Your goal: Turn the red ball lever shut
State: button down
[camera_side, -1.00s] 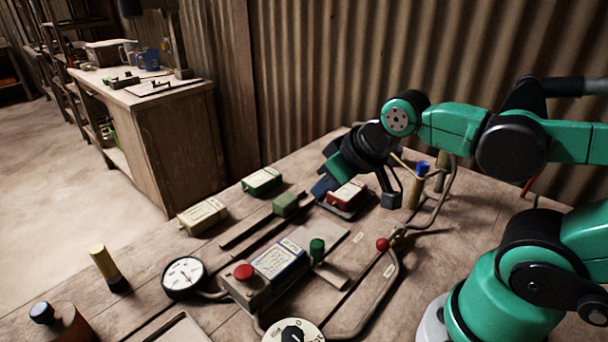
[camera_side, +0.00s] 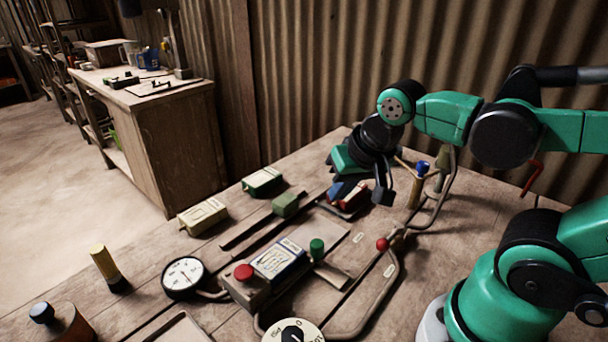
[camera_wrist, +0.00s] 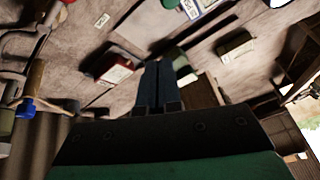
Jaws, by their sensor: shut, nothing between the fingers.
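The red ball (camera_side: 382,244) sits on the lever at the pipe, right of the middle of the bench in the side view. A small red spot at the top left edge of the wrist view may be this ball; I cannot be sure. My gripper (camera_side: 338,192) is shut and empty, behind and left of the ball and well apart from it, above the bench. Its fingers also show together in the wrist view (camera_wrist: 158,68). In the side view they partly hide a red box (camera_side: 354,202).
The metal pipe (camera_side: 391,285) curves along the bench near the ball. A green knob (camera_side: 317,247), a press block with a red button (camera_side: 244,272) and a gauge (camera_side: 183,276) lie to the left.

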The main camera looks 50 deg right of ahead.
jog(key=s+d+m+g+h, duration=0.1)
jog(key=s+d+m+g, duration=0.25)
jog(key=m, duration=0.75)
jog(key=r+m+g, duration=0.2)
jog(key=m+g, duration=0.3)
jog(key=m, duration=0.8)
send_over(392, 235)
jog(key=s+a, duration=0.2)
jog(key=x, duration=1)
jog(key=shift+d, duration=0.3)
jog(key=shift+w+a+f, duration=0.2)
jog(key=shift+w+a, duration=0.35)
jog(key=shift+w, duration=0.25)
jog(key=shift+w+a+f, duration=0.2)
jog(key=shift+w+a, duration=0.35)
jog(key=shift+w, duration=0.25)
